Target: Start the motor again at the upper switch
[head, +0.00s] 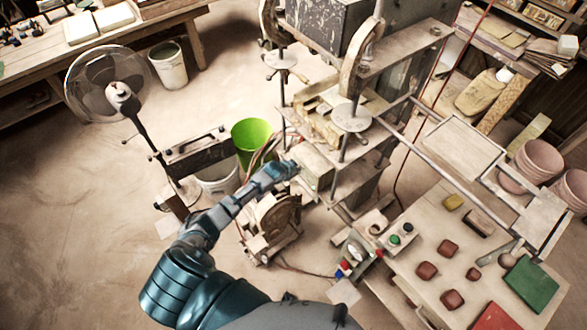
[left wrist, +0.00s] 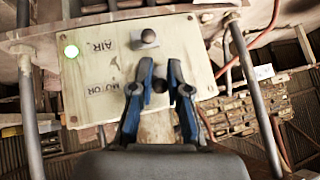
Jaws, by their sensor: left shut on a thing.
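The switch panel (left wrist: 95,75) fills the middle of the left wrist view, its lettering upside down. In the head view my left gripper (head: 288,168) is at the side of the pale box (head: 314,172) on the press. The panel face is hidden there. My right gripper is not in view.
The press frame (head: 330,108) stands just beyond my left gripper, with rods and a rail around it. A motor (head: 275,216) with cables is below my forearm. A green bucket (head: 252,133) and a fan (head: 110,88) stand to the left. A tile table (head: 440,235) is at right.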

